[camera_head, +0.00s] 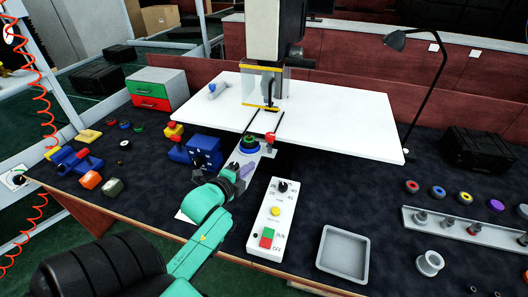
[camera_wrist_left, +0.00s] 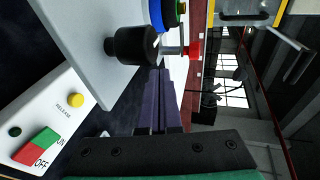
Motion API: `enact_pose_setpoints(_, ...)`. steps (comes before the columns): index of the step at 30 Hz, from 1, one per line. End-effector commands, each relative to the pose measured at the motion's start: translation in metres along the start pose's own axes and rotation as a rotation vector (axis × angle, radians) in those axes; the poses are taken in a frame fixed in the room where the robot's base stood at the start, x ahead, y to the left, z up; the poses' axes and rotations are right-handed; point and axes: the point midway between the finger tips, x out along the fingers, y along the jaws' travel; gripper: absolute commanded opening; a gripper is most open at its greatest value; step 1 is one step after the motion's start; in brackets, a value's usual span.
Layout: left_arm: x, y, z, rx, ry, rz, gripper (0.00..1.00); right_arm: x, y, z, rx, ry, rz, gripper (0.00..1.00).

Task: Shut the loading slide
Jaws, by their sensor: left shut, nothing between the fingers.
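The loading slide (camera_head: 267,150) is a light grey plate that sticks out at the front edge of the white table, below the press. It carries a round blue, green and black stack (camera_head: 250,144); a red knob (camera_head: 270,137) stands at its right. In the left wrist view the grey plate (camera_wrist_left: 85,35), a black knob (camera_wrist_left: 132,46) and the red knob (camera_wrist_left: 194,49) show close up. My left gripper (camera_head: 246,170), with purple fingers, is shut and empty just in front of the slide. Its fingers (camera_wrist_left: 160,90) point toward the knobs; contact cannot be told. My right gripper is out of view.
A white control box (camera_head: 270,225) with a dial and buttons stands right of my left arm. A blue vise-like block (camera_head: 205,152) sits left of the slide. A grey tray (camera_head: 343,252) lies at the front right. Dark bench is clear between tray and white table (camera_head: 360,120).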

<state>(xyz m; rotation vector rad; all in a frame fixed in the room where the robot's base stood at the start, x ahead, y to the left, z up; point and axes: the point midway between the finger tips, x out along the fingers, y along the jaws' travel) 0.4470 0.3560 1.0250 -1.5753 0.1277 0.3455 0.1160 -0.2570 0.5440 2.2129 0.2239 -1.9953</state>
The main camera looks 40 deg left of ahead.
Motion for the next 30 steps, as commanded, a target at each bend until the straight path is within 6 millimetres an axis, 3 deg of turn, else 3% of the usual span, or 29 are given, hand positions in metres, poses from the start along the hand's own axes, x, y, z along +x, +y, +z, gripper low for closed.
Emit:
enact_pose_setpoints(6, 0.049, -0.004, 0.000, -0.004, 0.000, -0.002, 0.00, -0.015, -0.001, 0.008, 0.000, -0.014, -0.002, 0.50)
enact_pose_setpoints(12, 0.081, -0.013, 0.000, -0.004, 0.000, -0.001, 0.00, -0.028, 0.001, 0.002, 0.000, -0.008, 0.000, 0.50)
enact_pose_setpoints(30, 0.095, -0.013, 0.001, 0.000, 0.000, -0.001, 0.00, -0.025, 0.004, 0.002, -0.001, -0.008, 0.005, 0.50)
